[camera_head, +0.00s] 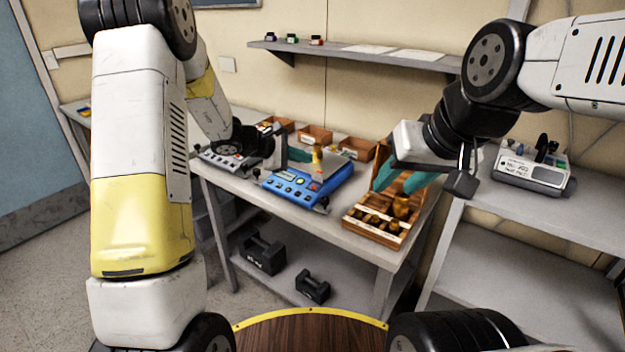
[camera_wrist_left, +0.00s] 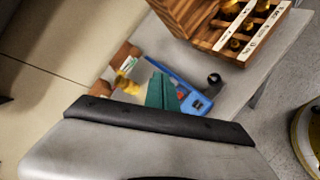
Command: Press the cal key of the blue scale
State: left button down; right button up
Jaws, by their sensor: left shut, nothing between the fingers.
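The blue scale (camera_head: 300,187) stands on the grey bench, with its keypad and display on the front face; I cannot make out which key is cal. A brass weight (camera_head: 317,158) stands at its pan. My left gripper (camera_head: 299,155) is shut and empty, its teal fingers behind and above the keypad in the head view. In the left wrist view the shut fingers (camera_wrist_left: 160,92) overlap the blue scale (camera_wrist_left: 196,103) and hide part of it; contact cannot be told. My right gripper (camera_head: 400,181) is over the wooden weight box (camera_head: 370,232); its finger gap is unclear.
A grey scale (camera_head: 222,158) stands left of the blue one, partly behind my left arm. Small wooden bins (camera_head: 315,134) line the bench back. Another white device (camera_head: 533,172) stands on the right bench. Dark iron weights (camera_head: 262,254) lie on the lower shelf.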

pick_arm(q)
send_near(319, 183)
jog(key=shift+d+r+x, duration=0.1)
jog(key=shift+r+x, duration=0.1)
jog(key=shift+x, duration=1.05)
jog(key=shift+d+r+x, duration=0.1)
jog(key=shift+r+x, duration=0.1)
jog(key=shift+x, duration=1.1)
jog(key=shift+w+f, duration=0.1)
jog(key=shift+f, duration=0.05)
jog(key=shift+f, duration=0.25)
jog(key=shift+w+d+f, duration=0.1)
jog(key=shift+f, duration=0.2)
dwell(0.7)
jog(key=shift+r, duration=0.7)
jog(key=shift+s+a+r, duration=0.2)
jog(key=shift+s+r, duration=0.05)
jog(key=shift+r, duration=0.55)
jog(key=shift+s+a+r, duration=0.15)
jog(key=shift+s+r, duration=0.05)
jog(key=shift+r, duration=0.65)
jog(key=shift+s+a+r, duration=0.2)
jog(key=shift+s+r, duration=0.05)
jog(key=shift+r, duration=0.55)
jog(key=shift+r, duration=0.1)
